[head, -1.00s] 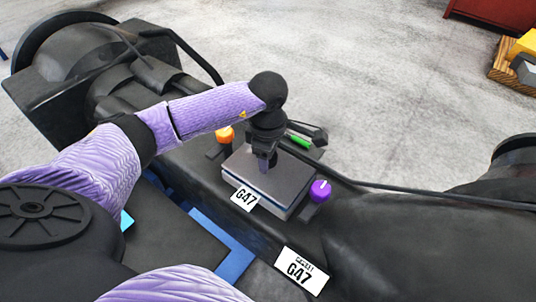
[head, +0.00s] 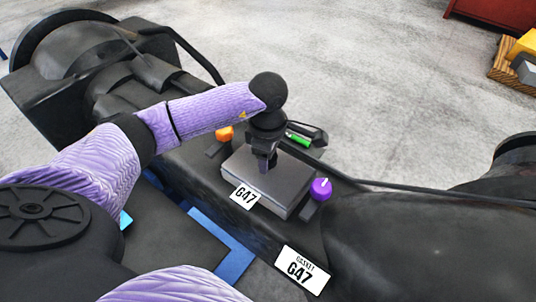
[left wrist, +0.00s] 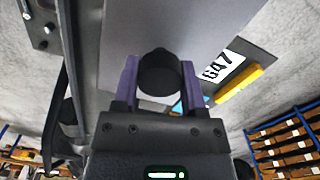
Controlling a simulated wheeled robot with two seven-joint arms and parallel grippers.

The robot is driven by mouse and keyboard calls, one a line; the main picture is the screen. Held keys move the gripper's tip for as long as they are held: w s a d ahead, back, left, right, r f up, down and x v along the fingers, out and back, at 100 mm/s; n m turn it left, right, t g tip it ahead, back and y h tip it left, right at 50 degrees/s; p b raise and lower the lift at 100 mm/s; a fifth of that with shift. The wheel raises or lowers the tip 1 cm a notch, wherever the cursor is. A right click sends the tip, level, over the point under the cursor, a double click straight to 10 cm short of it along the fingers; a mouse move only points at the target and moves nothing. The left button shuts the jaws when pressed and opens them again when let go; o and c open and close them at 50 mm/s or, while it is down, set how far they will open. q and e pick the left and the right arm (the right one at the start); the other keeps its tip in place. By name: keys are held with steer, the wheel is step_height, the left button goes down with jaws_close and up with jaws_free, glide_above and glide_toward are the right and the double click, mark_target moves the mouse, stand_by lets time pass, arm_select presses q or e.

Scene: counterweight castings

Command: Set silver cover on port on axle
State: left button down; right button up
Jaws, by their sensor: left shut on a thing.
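The silver cover (head: 240,172) is a flat grey plate with a white G47 tag on its front edge. It lies over a raised block on the black axle (head: 390,225), and no gap shows between them from here. My left gripper (head: 264,160) is above the cover, shut on its dark round knob. In the left wrist view the knob (left wrist: 160,76) sits between the purple fingers, and the cover (left wrist: 205,25) fills the area behind. The port itself is hidden under the cover. My right gripper is out of view.
An orange knob (head: 224,133), a green-marked part (head: 298,140) and a purple knob (head: 320,188) stand close around the cover. A gasket G47 label (head: 302,270) is at the front. A black cable runs behind. Open floor lies beyond.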

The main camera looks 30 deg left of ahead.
arm_select(q)
steer(key=shift+f, duration=0.1)
steer(key=shift+c, duration=0.3)
jaws_free()
